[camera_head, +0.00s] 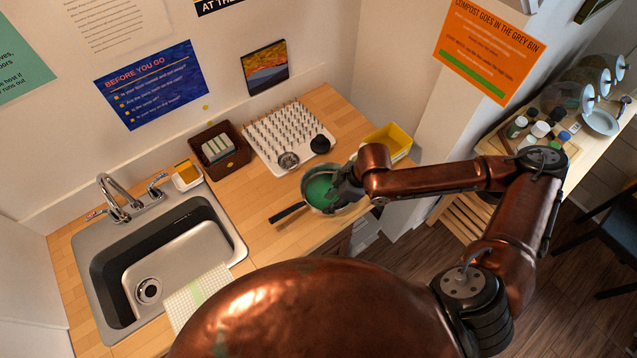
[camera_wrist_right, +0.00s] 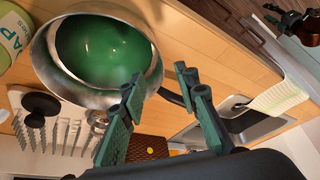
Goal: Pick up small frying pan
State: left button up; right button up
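The small frying pan (camera_head: 319,187) has a green inside and a metal rim. It sits on the wooden counter, its dark handle (camera_head: 287,212) pointing toward the sink. In the right wrist view the pan (camera_wrist_right: 92,48) fills the upper left, and part of its handle shows behind the fingers. My right gripper (camera_head: 346,188) is at the pan's right side in the head view. In the wrist view its two fingers (camera_wrist_right: 158,78) are spread apart, close to the rim; contact cannot be told. A dark and copper part at the upper right, apparently my left gripper (camera_wrist_right: 288,19), is too small to read.
A white peg rack (camera_head: 278,133) with a dark round lid stands behind the pan. A brown basket (camera_head: 219,150), a sink (camera_head: 165,260) and a draped cloth (camera_head: 199,292) lie left. A yellow bin (camera_head: 392,140) is right.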

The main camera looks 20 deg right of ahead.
aim_at(320, 210)
jog(key=shift+w+a+f, duration=0.15)
jog(key=shift+f, duration=0.35)
jog(key=shift+a+f, duration=0.2)
jog(key=shift+f, duration=0.15)
jog(key=x, duration=0.3)
jog(key=shift+a+r, duration=0.1)
jog(key=shift+a, duration=0.1)
jog(key=shift+p+x, duration=0.3)
jog(key=shift+x, duration=0.9)
jog(key=shift+w, duration=0.1)
jog(key=shift+f, duration=0.25)
jog(key=shift+c, duration=0.3)
grip_shut()
pick_arm(q)
jog(key=shift+s+a+r, duration=0.1)
jog(key=shift+s+r, duration=0.05)
jog(key=shift+s, duration=0.5)
jog(key=shift+s+r, duration=0.1)
jog(key=shift+s, duration=0.5)
jog(key=shift+w, duration=0.25)
pick_arm(e)
jog(key=shift+r, duration=0.1)
